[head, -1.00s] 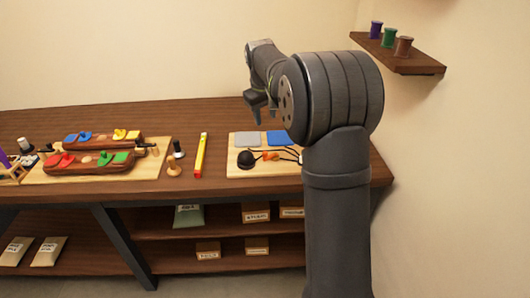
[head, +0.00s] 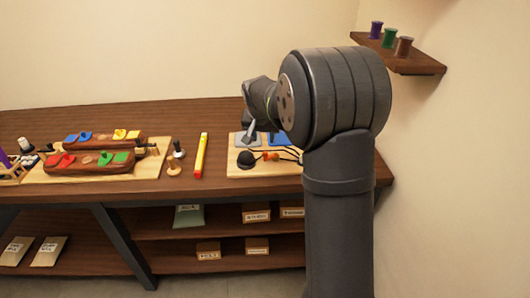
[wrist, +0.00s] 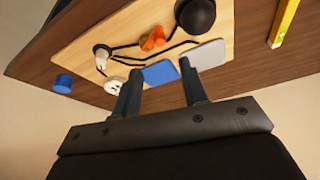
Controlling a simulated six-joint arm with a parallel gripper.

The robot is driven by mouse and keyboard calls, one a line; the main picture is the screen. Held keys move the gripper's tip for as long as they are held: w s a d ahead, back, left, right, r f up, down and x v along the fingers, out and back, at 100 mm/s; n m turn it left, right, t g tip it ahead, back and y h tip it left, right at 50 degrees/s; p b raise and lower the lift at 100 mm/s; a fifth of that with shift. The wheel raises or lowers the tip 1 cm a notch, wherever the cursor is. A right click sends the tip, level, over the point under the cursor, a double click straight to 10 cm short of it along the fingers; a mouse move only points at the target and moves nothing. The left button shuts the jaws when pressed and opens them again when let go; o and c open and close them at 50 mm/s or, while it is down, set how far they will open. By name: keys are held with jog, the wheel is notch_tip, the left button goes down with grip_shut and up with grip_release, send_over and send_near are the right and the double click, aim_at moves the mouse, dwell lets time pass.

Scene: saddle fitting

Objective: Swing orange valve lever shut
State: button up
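The orange valve lever (head: 270,156) sits on the light wooden board (head: 236,170) at the right end of the bench. It also shows in the wrist view (wrist: 152,40), near the top middle among black cords. My gripper (head: 250,132) is above the back of this board. In the wrist view my gripper (wrist: 158,68) has its two fingers spread apart with nothing held between them. The fingertips appear over the blue pad (wrist: 160,73) and grey pad (wrist: 208,55), apart from the lever. My arm hides the right part of the board in the head view.
A black dome (wrist: 197,15) stands beside the lever. A white round dial (wrist: 113,86) and a blue cylinder (wrist: 64,83) are at the left in the wrist view. A yellow level (head: 201,155) lies left of the board. Bench behind the board is bare.

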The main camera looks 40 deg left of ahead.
aim_at(265, 153)
jog(key=x, duration=1)
jog(key=shift+w+a+f, duration=0.1)
jog(key=shift+w+f, duration=0.05)
jog(key=shift+f, duration=0.15)
grip_shut()
